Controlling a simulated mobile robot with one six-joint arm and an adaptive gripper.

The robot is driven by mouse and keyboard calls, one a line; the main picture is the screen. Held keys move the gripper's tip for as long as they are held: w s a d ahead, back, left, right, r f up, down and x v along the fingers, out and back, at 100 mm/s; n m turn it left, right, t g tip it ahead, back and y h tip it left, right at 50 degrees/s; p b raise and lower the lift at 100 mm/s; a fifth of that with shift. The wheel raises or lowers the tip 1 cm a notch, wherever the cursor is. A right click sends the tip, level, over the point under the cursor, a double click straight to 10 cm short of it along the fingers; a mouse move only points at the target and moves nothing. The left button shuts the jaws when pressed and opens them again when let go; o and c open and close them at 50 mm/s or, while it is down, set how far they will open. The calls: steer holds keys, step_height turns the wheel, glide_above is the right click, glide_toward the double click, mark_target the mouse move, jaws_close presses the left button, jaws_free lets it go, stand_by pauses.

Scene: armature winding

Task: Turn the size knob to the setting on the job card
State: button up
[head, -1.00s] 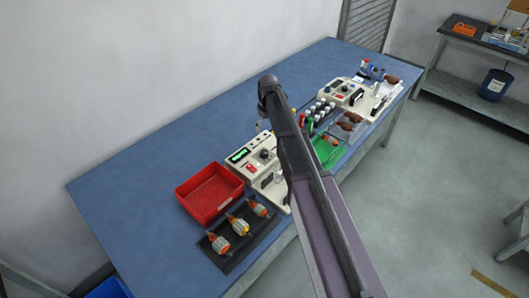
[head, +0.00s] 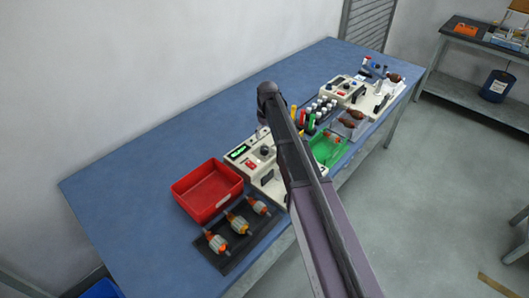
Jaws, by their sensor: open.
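In the head view a cream machine (head: 240,166) with a green-lit display (head: 238,152), a red switch (head: 251,163) and a dark round knob (head: 265,151) stands on the blue bench. A second cream machine (head: 347,92) with a blue-topped knob (head: 361,77) stands farther back. I cannot tell which knob is the size knob, as no markings are readable. I cannot make out a job card. My arm crosses in front of the near machine and hides its right part. My gripper is hidden behind my arm.
A red bin (head: 183,207) and a dark mat (head: 226,265) with several wound armatures lie nearest on the blue bench (head: 145,185). Bottles, a green tray (head: 324,157) and a clear tray with brown parts stand between the machines. The bench's back left is clear.

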mark_target(265, 148)
steer(key=shift+s+a+f+b, duration=0.1)
steer(key=shift+f+b, duration=1.75)
steer(key=shift+f, duration=0.15)
steer(key=shift+a+f+b, duration=0.1)
steer(key=shift+f+b, duration=1.7)
steer(key=shift+f, duration=0.15)
steer(key=c, duration=1.2)
